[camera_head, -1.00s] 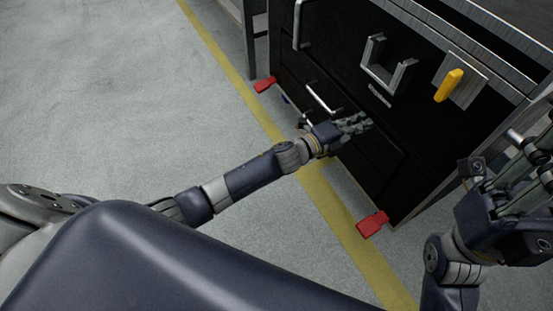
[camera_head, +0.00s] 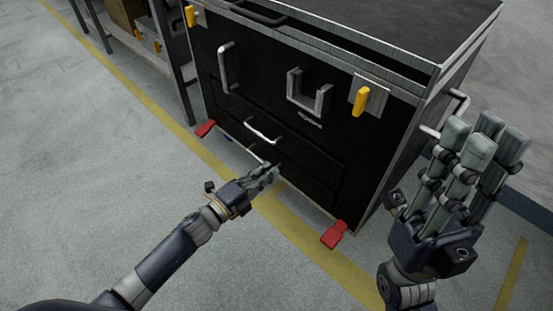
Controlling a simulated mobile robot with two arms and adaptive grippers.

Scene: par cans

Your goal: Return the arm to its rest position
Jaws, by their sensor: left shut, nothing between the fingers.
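My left gripper (camera_head: 262,178) is in front of the lower drawers of a black wheeled cabinet (camera_head: 222,104). It is shut with nothing in it, and its fingertips point at the cabinet's lower front. I cannot tell whether they touch the cabinet. My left arm (camera_head: 165,262) stretches up from the lower left. My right gripper (camera_head: 468,160) is raised at the right, beside the cabinet's right side, with its fingers pointing up. The fingers look apart and hold nothing visible.
The cabinet front has metal handles, a drawer handle (camera_head: 263,130), a yellow latch (camera_head: 362,101) and red foot pedals (camera_head: 334,234). A shelf rack (camera_head: 150,50) stands behind at the upper left. The grey floor (camera_head: 75,190) at the left is clear.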

